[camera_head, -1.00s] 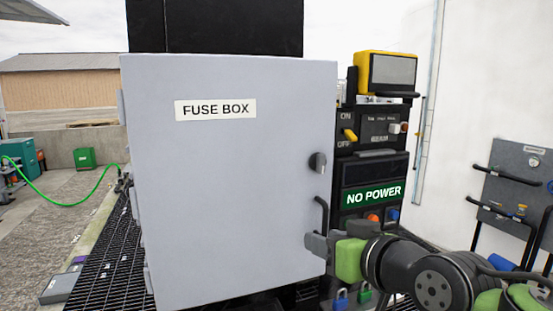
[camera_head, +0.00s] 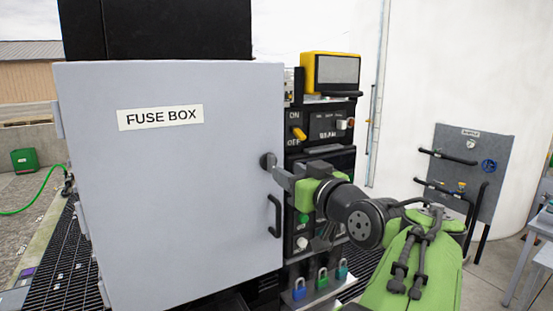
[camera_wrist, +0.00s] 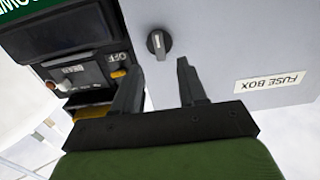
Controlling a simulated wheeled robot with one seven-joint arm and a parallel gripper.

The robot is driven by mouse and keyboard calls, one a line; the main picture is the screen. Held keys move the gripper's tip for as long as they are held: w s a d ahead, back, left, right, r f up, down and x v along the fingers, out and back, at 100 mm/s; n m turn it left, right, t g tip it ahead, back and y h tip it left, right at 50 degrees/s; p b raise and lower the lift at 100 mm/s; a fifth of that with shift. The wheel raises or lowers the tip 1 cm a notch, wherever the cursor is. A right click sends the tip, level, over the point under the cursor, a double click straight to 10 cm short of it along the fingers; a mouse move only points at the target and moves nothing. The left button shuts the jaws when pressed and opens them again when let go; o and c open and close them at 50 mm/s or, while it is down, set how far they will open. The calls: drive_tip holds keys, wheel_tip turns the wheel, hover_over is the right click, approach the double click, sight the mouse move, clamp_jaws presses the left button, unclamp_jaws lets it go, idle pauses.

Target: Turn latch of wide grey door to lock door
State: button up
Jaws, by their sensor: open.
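The wide grey door (camera_head: 170,220) labelled FUSE BOX looks shut, or nearly so, on its cabinet. Its latch (camera_head: 266,161) is a small dark round knob near the right edge. The latch (camera_wrist: 159,43) shows whole in the wrist view, with a white mark on its grip. My gripper (camera_head: 278,176) is open and empty beside the latch in the head view. In the wrist view my gripper (camera_wrist: 160,66) has its fingers spread, with the latch just beyond the gap between their tips. Contact with the latch is not visible.
A dark bar handle (camera_head: 274,215) sits below the latch. A black control panel (camera_head: 320,150) with switches and a yellow-framed screen (camera_head: 331,70) stands close right of the door. Several padlocks (camera_head: 299,290) hang below. A grey board (camera_head: 470,170) with handles stands further right.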

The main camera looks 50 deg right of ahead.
sight(274, 163)
drive_tip(key=p+x, duration=0.1)
drive_tip(key=x, duration=0.5)
drive_tip(key=shift+w+r+p, duration=0.1)
drive_tip(key=shift+w+p, duration=0.1)
drive_tip(key=shift+p, duration=0.15)
clamp_jaws()
